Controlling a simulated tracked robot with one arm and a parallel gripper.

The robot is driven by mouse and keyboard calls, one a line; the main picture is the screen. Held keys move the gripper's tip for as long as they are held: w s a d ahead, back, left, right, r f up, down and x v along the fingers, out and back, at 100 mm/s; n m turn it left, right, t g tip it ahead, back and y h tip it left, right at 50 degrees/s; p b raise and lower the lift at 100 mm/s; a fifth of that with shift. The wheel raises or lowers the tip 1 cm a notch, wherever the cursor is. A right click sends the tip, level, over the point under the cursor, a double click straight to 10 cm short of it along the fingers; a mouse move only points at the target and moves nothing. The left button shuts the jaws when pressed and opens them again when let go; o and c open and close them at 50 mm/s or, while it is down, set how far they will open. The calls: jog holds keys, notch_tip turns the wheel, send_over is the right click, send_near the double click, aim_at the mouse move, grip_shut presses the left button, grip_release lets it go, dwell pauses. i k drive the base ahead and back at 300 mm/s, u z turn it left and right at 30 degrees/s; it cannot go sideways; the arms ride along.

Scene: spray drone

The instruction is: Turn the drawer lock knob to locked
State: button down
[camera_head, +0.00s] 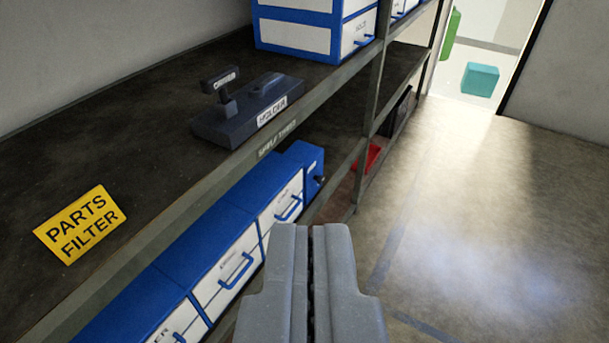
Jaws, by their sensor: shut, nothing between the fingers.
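A row of blue and white drawers (236,254) with blue handles stands on the lower shelf. At its far end is a blue box (312,163) with a small dark knob-like part (319,180) on its front. I cannot tell whether this part is the lock knob or which way it is turned. My gripper (311,230) is shut and empty at the lower middle. It appears in front of the drawers and apart from the knob-like part, and it hides some of the lower shelf.
The upper shelf (150,150) holds a yellow PARTS FILTER label (80,224), a dark holder (250,112) and blue-white drawers (315,32). A red item (372,158) lies further along the lower shelf. The floor (500,220) at right is clear towards a doorway with a teal box (479,79).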

aim_at(318, 179)
jog(key=z, duration=0.05)
jog(key=k, duration=0.4)
jog(key=z, duration=0.55)
jog(key=i, duration=1.75)
jog(key=u, duration=0.25)
